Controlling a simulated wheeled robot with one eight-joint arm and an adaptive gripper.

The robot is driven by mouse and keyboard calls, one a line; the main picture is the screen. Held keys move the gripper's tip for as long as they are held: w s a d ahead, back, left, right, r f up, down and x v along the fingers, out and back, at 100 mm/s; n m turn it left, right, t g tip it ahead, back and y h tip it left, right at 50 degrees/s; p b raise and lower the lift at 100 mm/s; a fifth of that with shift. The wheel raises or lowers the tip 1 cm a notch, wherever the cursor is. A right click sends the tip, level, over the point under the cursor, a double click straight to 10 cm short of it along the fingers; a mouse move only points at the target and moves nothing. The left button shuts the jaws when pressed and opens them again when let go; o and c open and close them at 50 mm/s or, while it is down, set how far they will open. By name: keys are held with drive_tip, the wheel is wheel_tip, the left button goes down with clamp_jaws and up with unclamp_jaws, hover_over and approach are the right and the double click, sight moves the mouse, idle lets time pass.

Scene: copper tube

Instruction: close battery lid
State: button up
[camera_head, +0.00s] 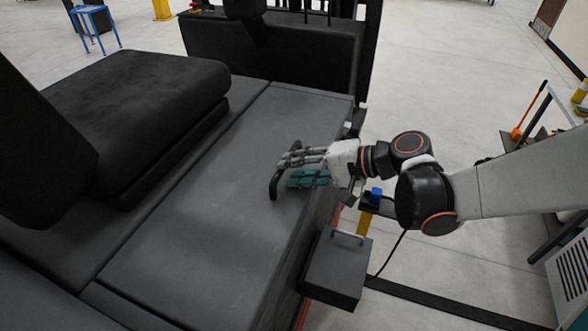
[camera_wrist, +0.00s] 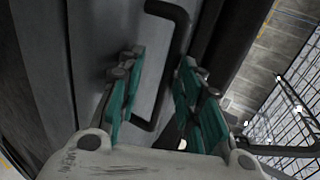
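The battery lid (camera_head: 190,235) is a broad dark grey panel beside the black seat of a vehicle. It looks about level with the surfaces around it; I cannot tell whether it is fully down. A black bar handle (camera_head: 274,186) stands on the lid near its right side. My gripper (camera_head: 287,170) reaches in from the right with its green-padded fingers at the handle. In the wrist view, the fingers of my gripper (camera_wrist: 162,66) are spread apart, with the handle (camera_wrist: 180,50) running between them. Gaps show beside the bar, so it is not clamped.
The black seat cushion (camera_head: 135,105) rises left of the lid. A dark box with a handle (camera_head: 338,268) sits low beside the vehicle's right side, near a blue connector (camera_head: 375,194) and a cable. The concrete floor (camera_head: 450,100) at the upper right is mostly clear.

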drive_tip(key=v, duration=1.1)
drive_tip(key=shift+d, duration=0.1)
